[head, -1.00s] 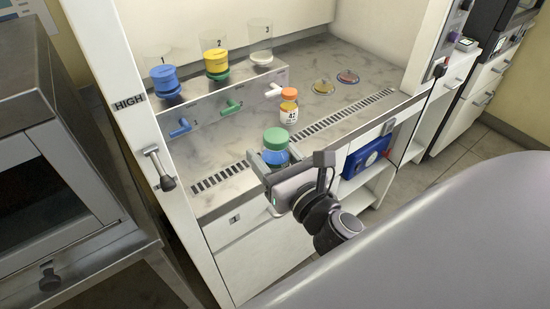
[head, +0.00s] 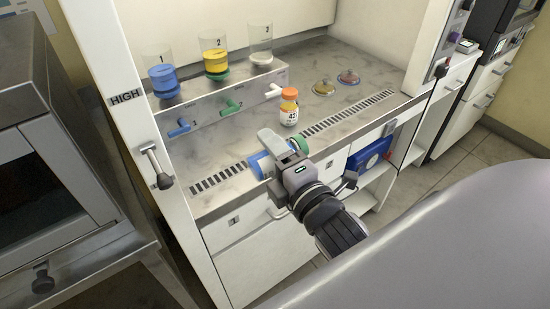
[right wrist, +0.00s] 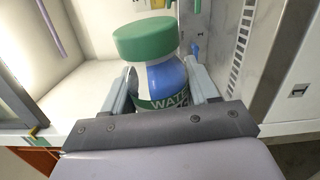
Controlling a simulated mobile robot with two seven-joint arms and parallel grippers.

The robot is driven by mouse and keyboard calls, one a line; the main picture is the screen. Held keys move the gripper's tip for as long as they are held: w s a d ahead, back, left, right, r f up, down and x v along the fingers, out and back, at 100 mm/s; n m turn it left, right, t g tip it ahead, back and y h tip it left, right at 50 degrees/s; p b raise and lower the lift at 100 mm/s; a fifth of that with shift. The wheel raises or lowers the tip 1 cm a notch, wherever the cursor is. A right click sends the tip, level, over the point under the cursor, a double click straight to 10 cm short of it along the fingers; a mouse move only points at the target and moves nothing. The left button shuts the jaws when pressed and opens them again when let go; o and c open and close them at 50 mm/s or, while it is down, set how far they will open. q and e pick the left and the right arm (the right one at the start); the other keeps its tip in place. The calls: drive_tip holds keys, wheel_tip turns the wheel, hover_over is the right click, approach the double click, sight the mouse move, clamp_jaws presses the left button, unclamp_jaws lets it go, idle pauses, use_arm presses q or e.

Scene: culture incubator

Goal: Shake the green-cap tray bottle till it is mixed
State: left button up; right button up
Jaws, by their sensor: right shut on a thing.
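The green-cap bottle (head: 257,165) is held in front of the cabinet's worktop edge. In the head view it lies tilted nearly on its side, its green cap (head: 301,145) toward the right and its blue body toward the left. My right gripper (head: 277,157) is shut on its body, hiding the middle of it. In the right wrist view the bottle (right wrist: 165,82) sits between both fingers, with a green label reading "WATE", partly cut off by the gripper. Blue shows in the bottle; I cannot tell how mixed it is. My left gripper is not in view.
An orange-capped bottle (head: 288,108) stands on the worktop just behind. Three numbered vessels stand on a shelf (head: 220,97) with coloured taps. Two small dishes (head: 324,87) lie at the back right. A blue case (head: 369,155) sits below the worktop.

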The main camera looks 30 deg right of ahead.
drive_tip(key=n, duration=0.1)
drive_tip(key=n+p, duration=0.1)
drive_tip(key=n, duration=0.1)
drive_tip(key=shift+r+n+p, duration=0.25)
drive_tip(key=shift+n+p, duration=0.05)
drive_tip(key=shift+f+n, duration=0.2)
drive_tip(key=shift+n, duration=1)
drive_tip(key=n, duration=1.1)
wheel_tip(320, 180, up, 7)
drive_tip(key=shift+f, duration=3.65)
drive_tip(key=shift+r, duration=0.1)
